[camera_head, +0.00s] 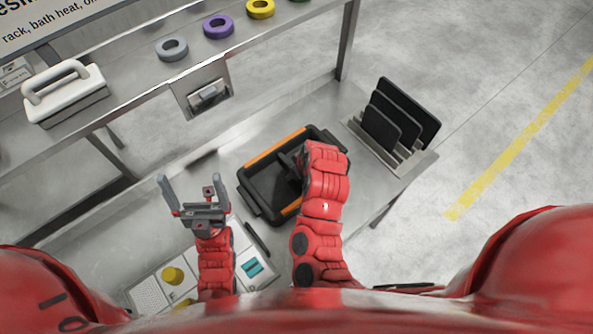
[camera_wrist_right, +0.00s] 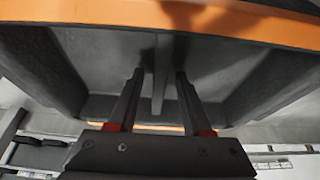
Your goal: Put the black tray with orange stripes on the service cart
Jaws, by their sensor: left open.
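The black tray with orange stripes (camera_head: 262,188) is over a steel surface (camera_head: 212,160) in the head view; I cannot tell whether it rests on it or whether this is the service cart. My right gripper (camera_head: 293,160) is over the tray, its fingers mostly hidden by its arm. In the right wrist view, its two fingers (camera_wrist_right: 159,74) stand apart on either side of the tray's central rib (camera_wrist_right: 161,92), with visible gaps. The tray's orange edge (camera_wrist_right: 240,22) crosses the top of that view. My left gripper (camera_head: 192,184) is open and empty, left of the tray.
A rack with upright black panels (camera_head: 394,120) stands right of the tray. A panel with a yellow knob (camera_head: 172,275) lies at lower left. A shelf holds a white handled block (camera_head: 65,95) and grey, purple (camera_head: 218,27) and yellow rings. Open floor lies right.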

